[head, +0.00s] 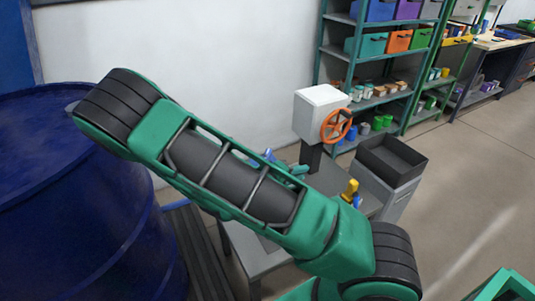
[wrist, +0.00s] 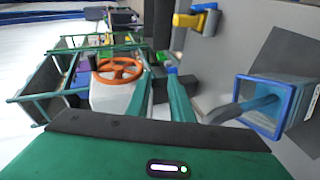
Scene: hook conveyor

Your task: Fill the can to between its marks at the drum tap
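A large blue drum (head: 75,200) stands at the left in the head view. Its tap does not show. In the wrist view a blue-rimmed, square, open vessel (wrist: 277,85), which looks like the can, is at the right, with a grey curved piece (wrist: 240,109) beside it. Its marks and any liquid cannot be made out. My gripper (wrist: 160,62) shows two green fingers with a gap between them and nothing visibly held. It is left of the blue vessel and apart from it. In the head view my arm hides most of the gripper and the vessel.
A white box with an orange handwheel (head: 336,125) stands by the grey table (head: 258,262). It also shows in the wrist view (wrist: 120,72). A yellow-and-blue fitting (head: 350,190) is at the table's right. A dark open bin (head: 391,160) stands beyond. Shelves line the wall; floor at right is clear.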

